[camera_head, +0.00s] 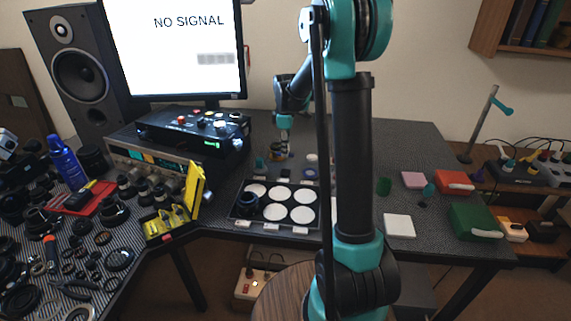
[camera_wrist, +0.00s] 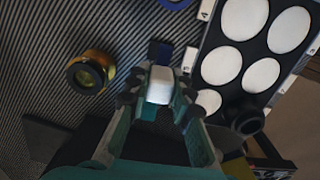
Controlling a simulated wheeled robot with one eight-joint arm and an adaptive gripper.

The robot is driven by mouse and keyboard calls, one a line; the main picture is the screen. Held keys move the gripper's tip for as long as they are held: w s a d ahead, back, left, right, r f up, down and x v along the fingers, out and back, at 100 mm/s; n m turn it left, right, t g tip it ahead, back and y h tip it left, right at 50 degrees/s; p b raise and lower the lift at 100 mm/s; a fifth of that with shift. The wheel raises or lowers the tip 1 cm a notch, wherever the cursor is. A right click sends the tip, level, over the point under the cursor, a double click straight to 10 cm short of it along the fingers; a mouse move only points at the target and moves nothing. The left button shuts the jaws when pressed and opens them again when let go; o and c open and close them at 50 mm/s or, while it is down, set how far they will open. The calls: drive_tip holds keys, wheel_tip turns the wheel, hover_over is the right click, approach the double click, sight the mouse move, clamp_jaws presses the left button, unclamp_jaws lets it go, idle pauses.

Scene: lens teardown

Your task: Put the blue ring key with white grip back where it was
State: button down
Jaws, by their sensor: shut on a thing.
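My gripper (camera_wrist: 160,92) is shut on the white grip (camera_wrist: 160,84) of the key, which sits between both fingers in the wrist view. A dark blue piece (camera_wrist: 160,52) shows just beyond the grip; I cannot tell whether it is part of the key. In the head view my gripper (camera_head: 284,138) points down over the back of the table, behind the tray of white discs. The key is too small to make out there. Whether it touches the table is unclear.
A brass-and-black lens ring (camera_wrist: 90,72) stands left of my gripper in the wrist view. The black tray (camera_head: 236,219) holds white discs and a dark lens barrel (camera_head: 248,202). A blue-rimmed ring (camera_head: 310,158) lies nearby. A yellow case (camera_head: 195,190) stands open left of the tray.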

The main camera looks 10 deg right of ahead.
sight(286, 172)
drive_tip(key=shift+f, duration=3.5)
drive_tip(key=shift+f, duration=0.5)
drive_tip(key=c, duration=1.3)
unclamp_jaws()
drive_tip(key=shift+c, duration=0.2)
